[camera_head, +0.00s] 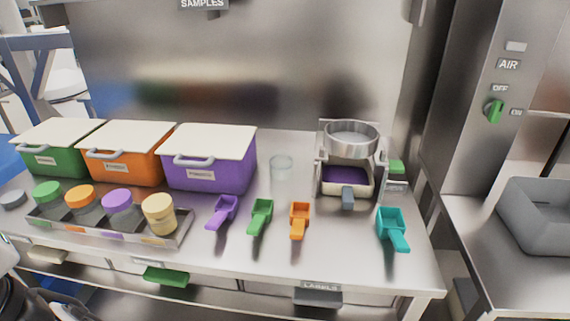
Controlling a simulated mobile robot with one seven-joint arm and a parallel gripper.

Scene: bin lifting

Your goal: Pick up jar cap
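Several jars stand in a row in a metal tray (112,238) at the left of the table. They have a green cap (47,193), an orange cap (80,197), a purple cap (117,202) and a cream-coloured top (158,208). A flat grey disc (12,199), which looks like a loose jar cap, lies at the far left of the table. A clear glass jar (281,168) with no coloured cap stands behind the scoops. No gripper fingers can be made out; only dark machine parts show at the bottom left corner.
Green (46,161), orange (118,170) and purple (205,174) lidded bins stand behind the jars. Purple (222,211), green (261,215), orange (299,219) and teal (391,226) scoops lie along the front. A sieve device (350,141) stands at right. The front strip of table is mostly clear.

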